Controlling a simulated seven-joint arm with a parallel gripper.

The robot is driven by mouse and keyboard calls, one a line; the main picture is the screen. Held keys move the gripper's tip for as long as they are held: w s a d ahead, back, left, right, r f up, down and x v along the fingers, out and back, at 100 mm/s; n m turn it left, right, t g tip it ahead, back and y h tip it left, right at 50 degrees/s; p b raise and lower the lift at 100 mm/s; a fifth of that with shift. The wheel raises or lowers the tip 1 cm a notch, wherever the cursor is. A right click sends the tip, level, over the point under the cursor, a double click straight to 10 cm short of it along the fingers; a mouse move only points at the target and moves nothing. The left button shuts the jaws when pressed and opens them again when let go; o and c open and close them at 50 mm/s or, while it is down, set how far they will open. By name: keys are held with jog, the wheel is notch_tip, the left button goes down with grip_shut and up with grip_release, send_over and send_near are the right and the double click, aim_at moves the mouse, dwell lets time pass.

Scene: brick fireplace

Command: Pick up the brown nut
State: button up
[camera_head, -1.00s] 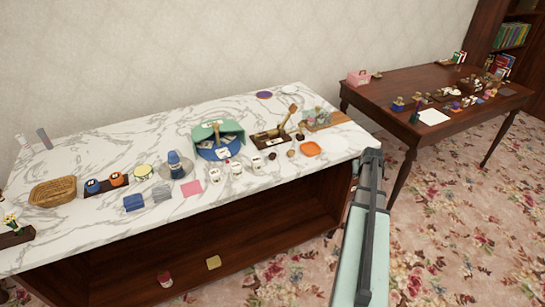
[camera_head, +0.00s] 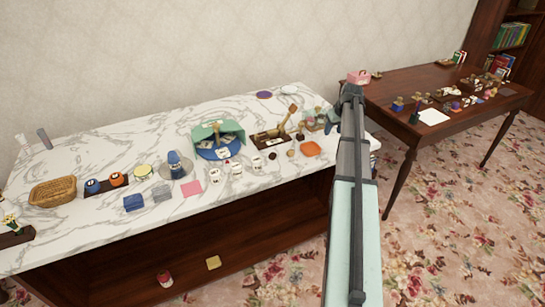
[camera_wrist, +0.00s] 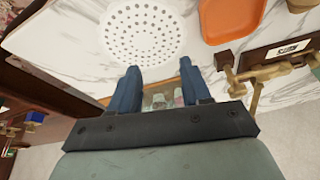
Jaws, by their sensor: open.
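A small round brown thing (camera_head: 291,153), which looks like a nut, lies on the marble counter (camera_head: 95,150) left of an orange dish (camera_head: 310,149) in the head view. A darker small thing (camera_head: 272,156) lies left of it; I cannot tell whether it is also a nut. In the wrist view, a brown piece (camera_wrist: 299,4) shows at the top edge, right of the orange dish (camera_wrist: 232,20). My gripper (camera_wrist: 158,70) is open and empty above the counter's right end, right of the dish in the head view.
A white perforated disc (camera_wrist: 143,35) lies beyond my fingers in the wrist view. A wooden stand (camera_head: 268,138) with a tool and a label sits behind the nut.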

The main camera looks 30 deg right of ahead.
jog(key=w+a+r+n+g+y, duration=0.2)
jog(key=w+a+r, duration=0.15)
jog(key=a, duration=0.65)
jog(key=n+g+y, duration=0.2)
jog(key=n+g, duration=0.1)
send_near(272, 156)
jog(key=f, duration=0.3)
jog(key=shift+w, duration=0.4)
jog(key=shift+x, duration=2.55)
jog(key=c, duration=0.8)
jog(key=shift+c, duration=0.2)
